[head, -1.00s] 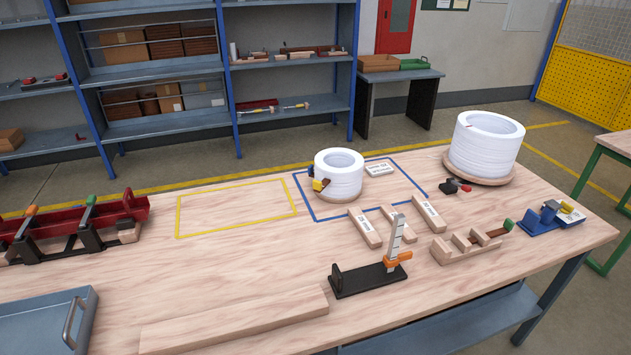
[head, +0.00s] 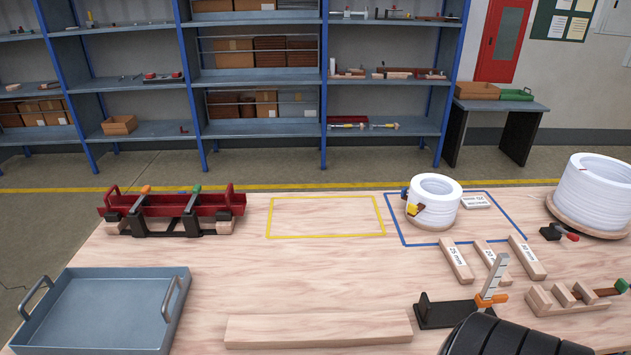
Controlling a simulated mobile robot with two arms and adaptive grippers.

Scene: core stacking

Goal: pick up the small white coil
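The small white coil (head: 440,206) stands upright on the workbench (head: 330,285), inside the blue outlined rectangle (head: 405,242) at the right of the head view. It is a ring with an open top. A small yellow, brown and dark blue piece (head: 414,207) sits at its left side. A much larger white coil (head: 594,190) stands on a round wooden base at the far right, cut by the picture edge. Neither gripper's fingers show in the head view.
A label block (head: 477,202) sits right of the small coil. Several marked wooden blocks (head: 457,262) and a black gauge stand (head: 445,313) lie in front. A red rack (head: 172,207) and blue-grey tray (head: 105,308) are at left. The yellow outlined rectangle (head: 327,236) is empty.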

